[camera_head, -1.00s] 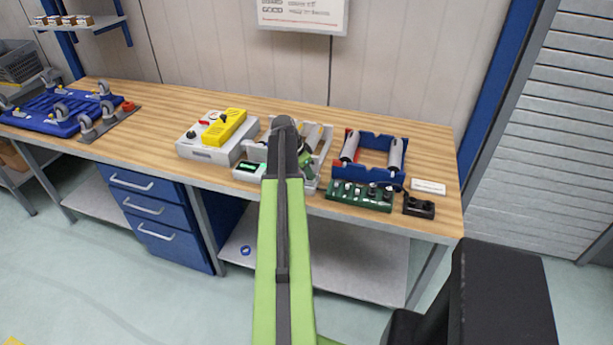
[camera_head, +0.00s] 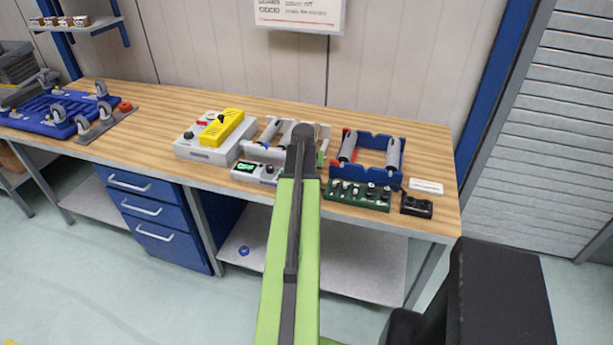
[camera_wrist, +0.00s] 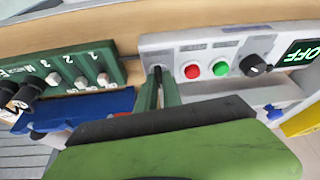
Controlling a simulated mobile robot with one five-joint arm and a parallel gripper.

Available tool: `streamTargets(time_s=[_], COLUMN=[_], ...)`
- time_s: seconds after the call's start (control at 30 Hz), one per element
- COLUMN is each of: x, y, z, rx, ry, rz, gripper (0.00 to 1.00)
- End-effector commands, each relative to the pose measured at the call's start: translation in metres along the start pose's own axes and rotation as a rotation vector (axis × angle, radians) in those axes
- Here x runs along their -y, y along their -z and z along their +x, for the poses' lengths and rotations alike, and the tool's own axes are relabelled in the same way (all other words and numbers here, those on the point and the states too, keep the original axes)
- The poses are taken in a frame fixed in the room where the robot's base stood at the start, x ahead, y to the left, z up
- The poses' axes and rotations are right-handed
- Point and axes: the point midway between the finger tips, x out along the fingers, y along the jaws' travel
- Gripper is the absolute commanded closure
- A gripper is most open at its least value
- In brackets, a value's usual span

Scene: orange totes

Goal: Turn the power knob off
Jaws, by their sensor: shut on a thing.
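In the wrist view the light grey control box (camera_wrist: 212,48) has a black display (camera_wrist: 300,52) with green "OFF" lettering, a black knob (camera_wrist: 254,65), a green button (camera_wrist: 221,69) and a red button (camera_wrist: 192,71). My gripper (camera_wrist: 158,76) is shut at the left end of its panel, on a small dark knob that its fingers mostly hide. I take this to be the power knob. In the head view the control box (camera_head: 242,176) stands at the bench's front edge, partly behind my arm, which hides the gripper.
A green switch box (camera_head: 358,196) and a blue roller tray (camera_head: 381,179) stand to the right. A grey unit with a yellow part (camera_head: 223,129) stands to the left. Bare wooden bench (camera_head: 165,106) lies behind them.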

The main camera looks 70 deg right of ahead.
Motion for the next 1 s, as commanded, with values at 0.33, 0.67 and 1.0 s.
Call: streamTargets(time_s=[0.33,0.67,1.0], x=[-0.006,-0.0061,-0.0057], y=[0.0035,0.0042,0.0043], z=[0.0005,0.001,0.0009], rx=[-0.006,-0.005,-0.006], ry=[0.115,0.204,0.247], rz=[-0.292,-0.508,-0.609], gripper=[1.0,1.0,1.0])
